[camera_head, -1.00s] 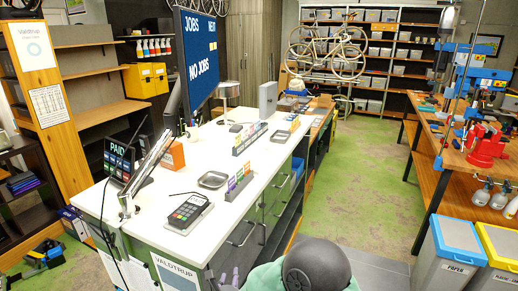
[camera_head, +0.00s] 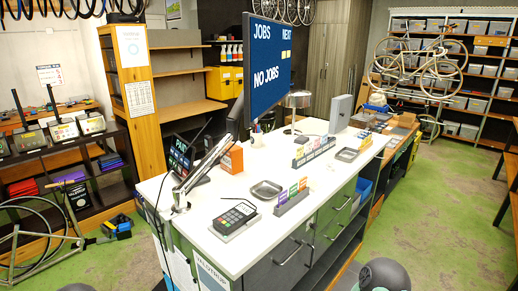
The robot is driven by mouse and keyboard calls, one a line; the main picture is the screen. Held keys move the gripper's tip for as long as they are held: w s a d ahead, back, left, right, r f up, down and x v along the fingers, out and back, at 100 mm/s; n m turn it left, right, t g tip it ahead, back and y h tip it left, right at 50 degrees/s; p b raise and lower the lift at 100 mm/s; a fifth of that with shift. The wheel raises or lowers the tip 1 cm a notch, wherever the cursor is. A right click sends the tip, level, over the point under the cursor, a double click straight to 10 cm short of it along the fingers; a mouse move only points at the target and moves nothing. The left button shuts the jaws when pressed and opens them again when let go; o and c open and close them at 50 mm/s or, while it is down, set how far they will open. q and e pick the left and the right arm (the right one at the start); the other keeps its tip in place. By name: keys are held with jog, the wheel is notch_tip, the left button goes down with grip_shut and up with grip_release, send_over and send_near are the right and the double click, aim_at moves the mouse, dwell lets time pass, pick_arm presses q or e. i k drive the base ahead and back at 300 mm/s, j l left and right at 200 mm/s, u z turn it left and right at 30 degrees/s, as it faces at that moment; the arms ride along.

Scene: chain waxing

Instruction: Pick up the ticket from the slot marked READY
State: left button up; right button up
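Two small ticket racks stand on the white counter (camera_head: 245,262). The near rack (camera_head: 293,203) holds several coloured tickets (camera_head: 293,190) in purple, orange and green tones. The far rack (camera_head: 314,155) is a longer grey block with several slots and some coloured pieces. Labels on both are too small to read, so I cannot tell which slot is marked READY. Neither of my grippers is in view. Dark rounded parts show at the bottom edge, and I cannot make out a gripper in them.
A card terminal (camera_head: 234,217), grey tray (camera_head: 266,189), orange box (camera_head: 232,159) and a screen (camera_head: 268,68) reading "NO JOBS" stand on the counter. A PAID display (camera_head: 182,158) is at its left. Green floor (camera_head: 440,215) is clear to the right.

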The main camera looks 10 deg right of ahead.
aim_at(325, 140)
jog(key=i+l+u, duration=0.2)
jog(key=l+u, duration=0.15)
jog(key=l, duration=0.6)
jog(key=i+l+u, duration=0.1)
jog(key=l+u, duration=0.25)
jog(key=l, duration=0.6)
jog(key=l+u, duration=0.35)
jog(key=l, duration=0.6)
jog(key=k, duration=0.05)
